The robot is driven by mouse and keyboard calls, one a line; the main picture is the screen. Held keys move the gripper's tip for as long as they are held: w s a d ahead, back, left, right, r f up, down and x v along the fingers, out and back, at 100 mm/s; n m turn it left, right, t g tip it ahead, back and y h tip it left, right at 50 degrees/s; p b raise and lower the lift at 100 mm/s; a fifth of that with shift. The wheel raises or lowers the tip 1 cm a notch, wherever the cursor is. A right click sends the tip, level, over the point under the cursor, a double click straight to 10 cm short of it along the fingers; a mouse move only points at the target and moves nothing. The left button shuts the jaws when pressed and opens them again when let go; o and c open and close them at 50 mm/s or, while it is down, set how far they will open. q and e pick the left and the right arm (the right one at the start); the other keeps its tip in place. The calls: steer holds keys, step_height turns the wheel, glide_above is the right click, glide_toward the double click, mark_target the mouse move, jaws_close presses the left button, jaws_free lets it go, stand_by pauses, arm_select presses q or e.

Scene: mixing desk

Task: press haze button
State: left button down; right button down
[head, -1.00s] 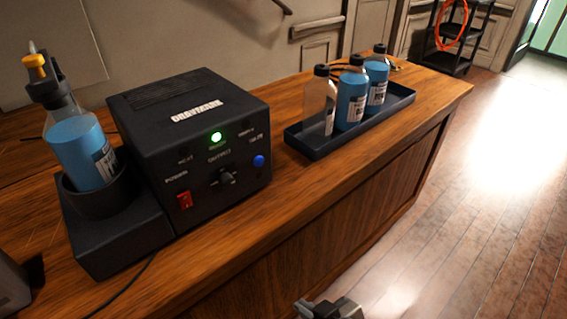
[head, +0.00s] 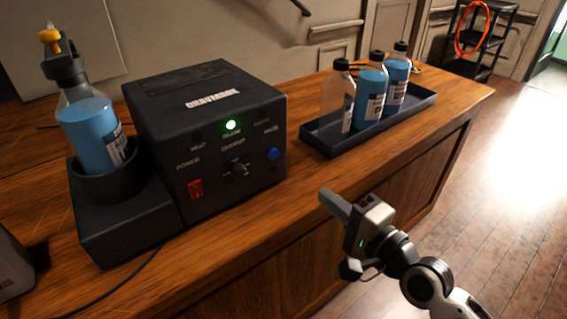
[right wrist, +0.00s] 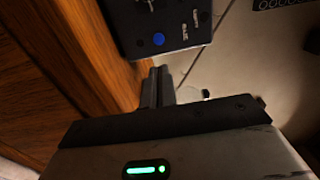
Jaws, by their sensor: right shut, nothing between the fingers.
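The black haze machine (head: 205,140) stands on the wooden desk, its front panel facing me. The round blue button (head: 273,154), labelled as haze, is on the panel's right side; it also shows in the right wrist view (right wrist: 158,39). My left gripper is not in view.
A bottle of blue liquid (head: 90,130) sits in a holder left of the machine. A dark tray (head: 325,146) with three bottles stands to the right. The desk between machine and tray is clear. A black cable runs along the desk's left front.

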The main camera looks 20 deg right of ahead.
mark_target(275, 155)
steer(key=p+x, duration=0.1)
steer(key=x, duration=1.3)
steer(key=shift+f, duration=0.1)
